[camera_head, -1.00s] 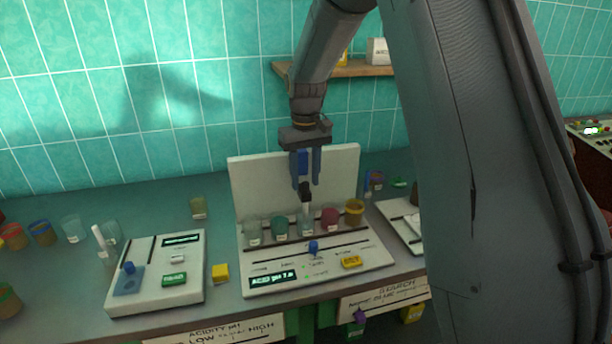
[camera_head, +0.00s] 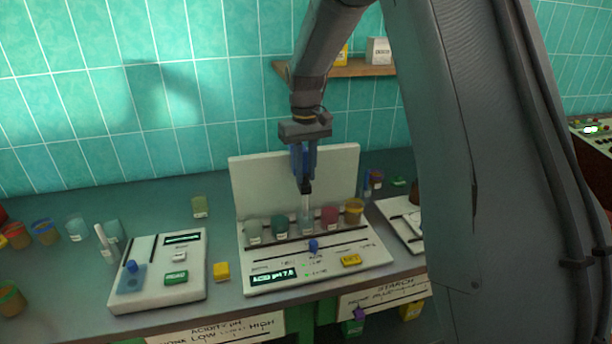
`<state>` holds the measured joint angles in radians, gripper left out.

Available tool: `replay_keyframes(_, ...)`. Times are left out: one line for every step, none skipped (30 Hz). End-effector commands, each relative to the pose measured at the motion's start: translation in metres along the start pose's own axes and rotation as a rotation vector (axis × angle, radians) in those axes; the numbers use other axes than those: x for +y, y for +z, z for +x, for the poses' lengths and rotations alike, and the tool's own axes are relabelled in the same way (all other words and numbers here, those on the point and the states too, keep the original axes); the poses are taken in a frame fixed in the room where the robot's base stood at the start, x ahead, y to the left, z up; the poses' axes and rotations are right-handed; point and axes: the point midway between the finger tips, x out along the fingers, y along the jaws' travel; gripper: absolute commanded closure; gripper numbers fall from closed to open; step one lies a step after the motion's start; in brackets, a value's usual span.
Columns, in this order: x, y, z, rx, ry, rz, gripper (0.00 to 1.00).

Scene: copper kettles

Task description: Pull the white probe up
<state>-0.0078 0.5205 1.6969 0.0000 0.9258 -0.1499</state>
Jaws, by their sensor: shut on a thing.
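The probe (camera_head: 305,207) has a black top and a pale whitish stem. It stands upright in the row of jars on the white tester panel (camera_head: 330,272), its lower end in or behind a clear jar in the middle. My gripper (camera_head: 305,179) points straight down above the row, with its blue fingers shut on the probe's black top. The exact contact is small and partly hidden by the fingers.
Coloured jars flank the probe closely, including a green one (camera_head: 279,226), a red one (camera_head: 329,217) and an amber one (camera_head: 354,211). A white back panel (camera_head: 340,175) rises just behind. A shelf (camera_head: 345,70) hangs behind.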

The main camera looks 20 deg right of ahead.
Motion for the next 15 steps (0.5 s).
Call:
replay_keyframes(0.0, -0.001, -0.016, 0.006, 0.001, 0.0, 1.0)
replay_keyframes(0.0, -0.001, -0.023, 0.006, 0.001, 0.0, 1.0)
replay_keyframes(0.0, -0.001, -0.032, 0.006, 0.001, 0.0, 1.0)
replay_keyframes(0.0, -0.001, -0.038, 0.006, 0.001, 0.0, 1.0)
replay_keyframes(0.0, -0.001, -0.043, 0.006, 0.001, 0.0, 1.0)
replay_keyframes(0.0, -0.001, -0.047, 0.005, 0.001, 0.0, 1.0)
replay_keyframes(0.0, -0.001, -0.05, 0.004, 0.001, 0.0, 1.0)
replay_keyframes(0.0, -0.001, -0.051, 0.004, 0.001, 0.0, 1.0)
replay_keyframes(0.0, -0.001, -0.051, 0.003, 0.001, 0.0, 1.0)
replay_keyframes(0.0, -0.001, -0.051, 0.003, 0.001, 0.0, 1.0)
replay_keyframes(0.0, -0.001, -0.05, 0.003, 0.001, 0.0, 1.0)
replay_keyframes(0.0, -0.001, -0.05, 0.003, 0.0, 0.0, 1.0)
replay_keyframes(0.0, -0.001, -0.05, 0.003, 0.0, 0.0, 1.0)
replay_keyframes(0.0, -0.001, -0.05, 0.003, 0.0, 0.0, 1.0)
replay_keyframes(0.0, -0.001, -0.049, 0.003, 0.0, 0.0, 1.0)
